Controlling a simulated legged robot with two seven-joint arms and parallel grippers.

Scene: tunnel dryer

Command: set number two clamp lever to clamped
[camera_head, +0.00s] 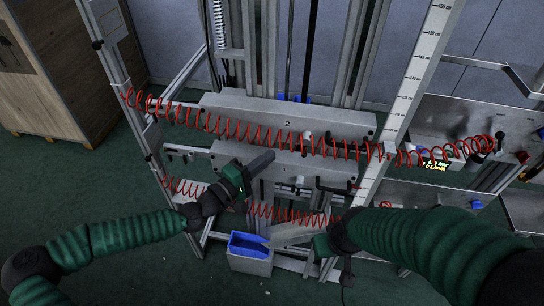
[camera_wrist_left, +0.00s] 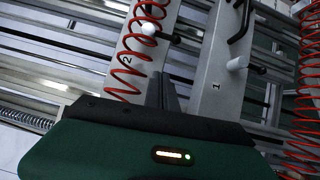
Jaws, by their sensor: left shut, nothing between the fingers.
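The grey beam marked 2 (camera_head: 240,112) lies across the frame above the beam marked 1 (camera_head: 232,151). In the left wrist view the number two clamp lever has a white knob (camera_wrist_left: 149,29) and a dark handle (camera_wrist_left: 168,38) on beam 2. In the head view it is small near the beam's lower edge, partly behind a red coil. My left gripper (camera_head: 268,158) is shut and empty in front of beam 1, apart from the number two lever. Its fingers (camera_wrist_left: 163,92) point between the beams in the wrist view. My right gripper (camera_head: 318,244) is low in front; its fingers are unclear.
A red coiled hose (camera_head: 230,124) hangs across beam 2 and also shows in the wrist view (camera_wrist_left: 128,75). Beam 1 has a similar white-knobbed lever (camera_wrist_left: 237,63). A blue bin (camera_head: 247,245) stands low in front. An upright ruler (camera_head: 411,90) rises at right.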

